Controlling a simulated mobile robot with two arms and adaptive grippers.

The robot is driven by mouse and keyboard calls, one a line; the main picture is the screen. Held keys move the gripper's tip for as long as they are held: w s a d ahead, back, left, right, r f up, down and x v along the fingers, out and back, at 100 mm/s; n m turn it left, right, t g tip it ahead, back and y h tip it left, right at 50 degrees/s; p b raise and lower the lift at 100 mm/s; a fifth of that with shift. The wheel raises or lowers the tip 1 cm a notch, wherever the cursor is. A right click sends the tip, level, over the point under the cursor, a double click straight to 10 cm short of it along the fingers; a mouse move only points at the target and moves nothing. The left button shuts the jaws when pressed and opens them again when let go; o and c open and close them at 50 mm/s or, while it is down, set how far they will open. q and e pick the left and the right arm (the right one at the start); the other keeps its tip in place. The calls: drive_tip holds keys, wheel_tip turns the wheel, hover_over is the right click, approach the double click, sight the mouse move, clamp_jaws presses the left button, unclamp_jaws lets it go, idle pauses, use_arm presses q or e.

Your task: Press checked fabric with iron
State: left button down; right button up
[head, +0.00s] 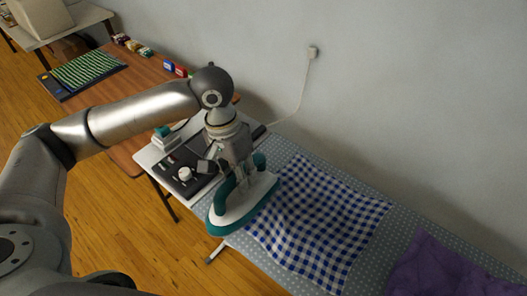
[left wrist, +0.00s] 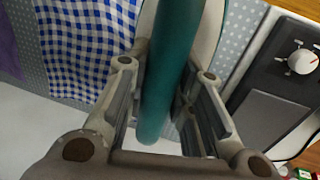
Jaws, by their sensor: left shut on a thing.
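The iron (head: 243,204) is white and teal, with a teal handle, in the head view. It is at the left edge of the blue-and-white checked fabric (head: 322,222); I cannot tell whether its sole touches the cloth. My left gripper (head: 232,165) is shut on the iron's handle from above. In the left wrist view the teal handle (left wrist: 165,75) runs between the fingers of the gripper (left wrist: 165,105). The fabric also shows there (left wrist: 85,45). It lies spread on the dotted ironing board (head: 284,152) with slight ripples. My right gripper is out of view.
A dark unit with a white knob (head: 185,174) sits at the board's left end. Purple cloth (head: 440,268) lies to the right. A wooden table (head: 125,95) with a green striped item (head: 90,70) stands at the back left. A cord runs to a wall socket (head: 312,52).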

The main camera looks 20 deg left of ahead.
use_arm(q)
drive_tip(key=w+m, duration=0.1)
drive_tip(key=m, duration=0.1)
drive_tip(key=w+m+p, duration=0.1)
drive_tip(key=w+m, duration=0.1)
drive_tip(key=w+d+m+g+p, duration=0.1)
drive_tip(key=shift+w+f+m, duration=0.3)
drive_tip(key=shift+f+m, duration=0.05)
drive_tip(key=shift+m, duration=0.05)
drive_tip(key=w+d+f+m+y+p, duration=0.1)
drive_tip(key=w+d+f+m+y, duration=0.1)
drive_tip(key=m, duration=1)
drive_tip(key=w+d+f, duration=0.1)
drive_tip(key=w+f, duration=0.1)
drive_tip(key=w, duration=0.1)
drive_tip(key=shift+w+f+y, duration=0.2)
drive_tip(key=shift+f+y, duration=0.05)
drive_tip(key=shift+y, duration=0.15)
drive_tip(key=shift+d+f, duration=0.1)
drive_tip(key=shift+f, duration=0.1)
